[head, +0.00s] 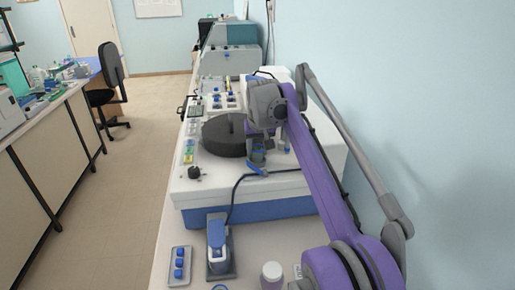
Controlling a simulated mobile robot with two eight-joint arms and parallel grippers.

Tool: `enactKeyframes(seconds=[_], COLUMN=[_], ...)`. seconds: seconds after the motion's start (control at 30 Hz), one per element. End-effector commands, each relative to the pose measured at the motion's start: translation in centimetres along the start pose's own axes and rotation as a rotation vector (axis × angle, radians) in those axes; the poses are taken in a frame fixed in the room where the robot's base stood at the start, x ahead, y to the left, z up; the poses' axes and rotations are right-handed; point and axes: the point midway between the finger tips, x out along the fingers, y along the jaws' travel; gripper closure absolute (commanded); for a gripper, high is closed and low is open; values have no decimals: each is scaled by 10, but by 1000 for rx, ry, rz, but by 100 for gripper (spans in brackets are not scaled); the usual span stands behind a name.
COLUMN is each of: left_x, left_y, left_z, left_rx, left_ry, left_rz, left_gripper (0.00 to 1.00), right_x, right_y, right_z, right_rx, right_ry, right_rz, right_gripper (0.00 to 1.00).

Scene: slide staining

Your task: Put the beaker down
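My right arm comes in from the lower right, and its gripper (259,148) points down over the white and blue machine on the bench. A small grey-green, glassy-looking thing (258,157) shows at the fingertips and may be the beaker. It is too small to tell whether the fingers grip it or whether it touches the machine top. A blue piece (257,168) lies just below it. My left gripper is not in view.
The machine (250,209) has a round black lid (223,136) left of my gripper. In front are a blue-capped rack (179,265), a grey-blue device (218,247) and a white jar (272,274). A wall (430,120) borders the right.

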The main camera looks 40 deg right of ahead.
Motion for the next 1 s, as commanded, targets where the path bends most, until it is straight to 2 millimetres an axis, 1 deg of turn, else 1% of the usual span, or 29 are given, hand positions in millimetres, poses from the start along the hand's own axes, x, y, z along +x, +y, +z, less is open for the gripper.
enactKeyframes(seconds=[0.03, 0.1, 0.17, 0.43, 0.57, 0.67, 0.9, 1.0], left_x=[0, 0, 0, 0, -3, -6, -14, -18], left_y=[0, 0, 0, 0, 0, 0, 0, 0], left_z=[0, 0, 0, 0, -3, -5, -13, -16], left_rx=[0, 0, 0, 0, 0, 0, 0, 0], left_ry=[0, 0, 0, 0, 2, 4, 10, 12], left_rz=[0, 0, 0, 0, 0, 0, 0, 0], left_gripper=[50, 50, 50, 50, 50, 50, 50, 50], right_x=[0, 0, 0, -1, -9, -24, -79, -99], right_y=[0, 0, 0, 0, 0, 0, 0, 0], right_z=[0, 0, 0, 0, -4, -6, -6, -6], right_rx=[0, 0, 0, 0, 0, 0, 1, 1], right_ry=[0, 0, 0, 0, 0, 1, 0, 0], right_rz=[0, 0, 0, 0, 0, 0, 0, 0], right_gripper=[47, 34, 24, 24, 24, 24, 24, 24])
